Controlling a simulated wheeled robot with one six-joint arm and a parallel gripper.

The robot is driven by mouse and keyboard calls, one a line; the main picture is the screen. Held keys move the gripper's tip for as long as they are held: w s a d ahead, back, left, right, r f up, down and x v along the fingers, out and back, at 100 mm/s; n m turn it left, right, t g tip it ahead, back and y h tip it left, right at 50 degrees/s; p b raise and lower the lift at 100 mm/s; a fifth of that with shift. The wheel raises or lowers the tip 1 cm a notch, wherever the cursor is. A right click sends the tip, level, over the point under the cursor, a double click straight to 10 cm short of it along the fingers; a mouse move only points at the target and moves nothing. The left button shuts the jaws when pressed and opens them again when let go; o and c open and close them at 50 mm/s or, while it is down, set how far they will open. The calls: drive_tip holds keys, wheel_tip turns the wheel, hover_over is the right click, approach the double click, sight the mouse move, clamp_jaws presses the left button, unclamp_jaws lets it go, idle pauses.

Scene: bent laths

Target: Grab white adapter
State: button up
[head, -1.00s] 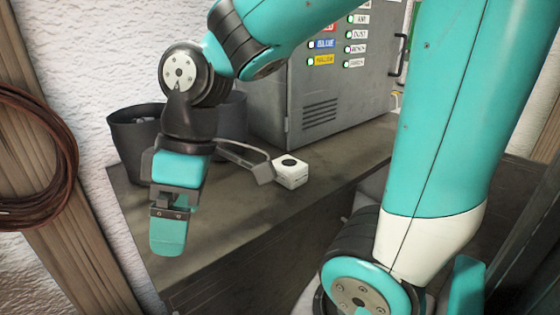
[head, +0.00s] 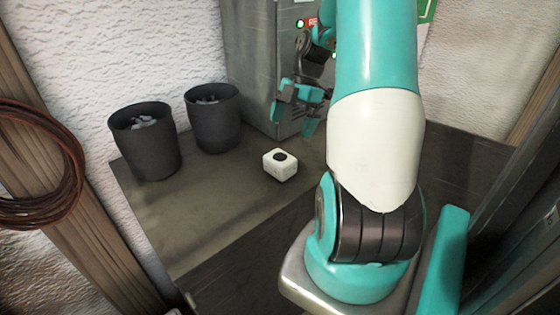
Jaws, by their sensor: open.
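The white adapter (head: 280,166) is a small white block with a dark round spot on top. It sits on the dark bench top (head: 205,225), with nothing touching it. My gripper (head: 309,112) is open, up and to the right of the adapter in the picture, in front of the grey cabinet. It is apart from the adapter, and its jaws look empty. My own arm covers part of the bench and cabinet on the right.
Two dark bins (head: 145,143) (head: 213,118) with grey bits inside stand at the bench's back left. The grey cabinet (head: 262,70) stands behind the adapter. The bench front left is clear. A coiled cable (head: 40,165) hangs at the far left.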

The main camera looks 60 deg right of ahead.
sight(280, 157)
drive_tip(key=p+x, duration=0.1)
drive_tip(key=x, duration=0.5)
drive_tip(key=shift+a+f, duration=0.1)
drive_tip(key=shift+f, duration=0.15)
drive_tip(key=p+x, duration=0.2)
drive_tip(key=x, duration=0.2)
drive_tip(key=shift+p, duration=0.3)
drive_tip(key=shift+w+a+f, duration=0.1)
drive_tip(key=shift+a+f, duration=0.1)
drive_tip(key=shift+f, duration=0.4)
drive_tip(key=c, duration=0.9)
